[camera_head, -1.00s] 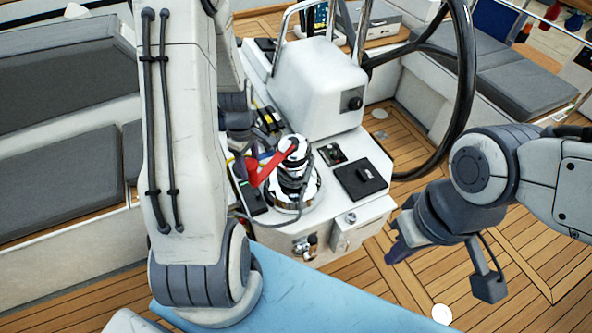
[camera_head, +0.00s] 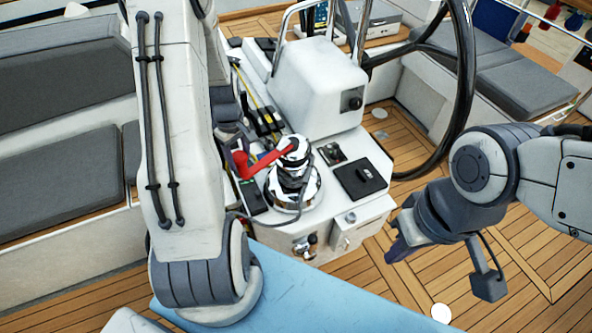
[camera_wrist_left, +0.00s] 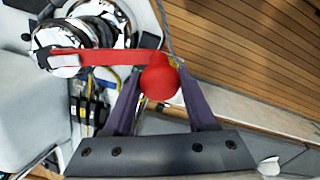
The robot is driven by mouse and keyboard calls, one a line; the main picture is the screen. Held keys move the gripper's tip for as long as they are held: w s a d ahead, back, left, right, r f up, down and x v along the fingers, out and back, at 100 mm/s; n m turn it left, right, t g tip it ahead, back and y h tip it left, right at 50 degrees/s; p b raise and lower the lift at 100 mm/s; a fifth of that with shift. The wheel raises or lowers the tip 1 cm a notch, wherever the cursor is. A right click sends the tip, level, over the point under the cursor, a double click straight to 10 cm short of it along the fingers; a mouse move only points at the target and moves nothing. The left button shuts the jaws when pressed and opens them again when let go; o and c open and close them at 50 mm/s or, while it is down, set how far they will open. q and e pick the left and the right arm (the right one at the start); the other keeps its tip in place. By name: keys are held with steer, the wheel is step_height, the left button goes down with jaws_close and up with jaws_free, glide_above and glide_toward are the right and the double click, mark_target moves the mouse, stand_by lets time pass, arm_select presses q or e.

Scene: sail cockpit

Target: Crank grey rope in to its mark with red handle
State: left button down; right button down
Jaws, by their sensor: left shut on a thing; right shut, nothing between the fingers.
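The red handle (camera_head: 268,157) sits on top of the chrome winch (camera_head: 293,187) on the white console. In the left wrist view the red handle (camera_wrist_left: 110,57) runs from the winch top (camera_wrist_left: 62,48) to a round red knob (camera_wrist_left: 159,82). My left gripper (camera_wrist_left: 160,92) is shut on that knob, a finger on each side. In the head view my left gripper (camera_head: 238,158) is partly hidden by my own arm. The grey rope (camera_head: 303,190) is wrapped around the winch drum. Its mark cannot be made out. My right gripper (camera_head: 393,252) is shut and empty, right of the console.
A black steering wheel (camera_head: 466,90) stands behind and right of the winch. Rope clutches (camera_head: 264,122) and a white pedestal (camera_head: 316,85) stand behind it. Grey cushioned benches line both sides.

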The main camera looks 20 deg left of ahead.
arm_select(q)
steer(key=shift+w+a+f+m, duration=0.1)
steer(key=shift+w+a+m, duration=0.25)
steer(key=shift+a, duration=0.25)
steer(key=shift+w+a+m, duration=0.25)
steer(key=shift+a+m, duration=0.2)
steer(key=shift+a, duration=0.2)
steer(key=shift+w+a+f+m, duration=0.1)
steer(key=shift+w+a+m, duration=0.25)
steer(key=shift+a, duration=0.25)
steer(key=shift+s+d+n, duration=0.35)
steer(key=shift+d+n, duration=0.05)
steer(key=shift+d, duration=0.25)
steer(key=shift+s+d+n, duration=0.35)
steer(key=shift+s+d, duration=0.05)
steer(key=shift+d, duration=0.3)
steer(key=shift+s+d+n, duration=0.35)
steer(key=shift+d+n, duration=0.05)
steer(key=shift+d, duration=0.25)
jaws_free()
steer(key=shift+w+a, duration=0.1)
steer(key=shift+r, duration=0.1)
steer(key=shift+r, duration=0.1)
step_height(320, 180, up, 7)
steer(key=p, duration=0.6)
steer(key=shift+r, duration=0.1)
steer(key=shift+r+p, duration=0.55)
steer(key=shift+r, duration=0.3)
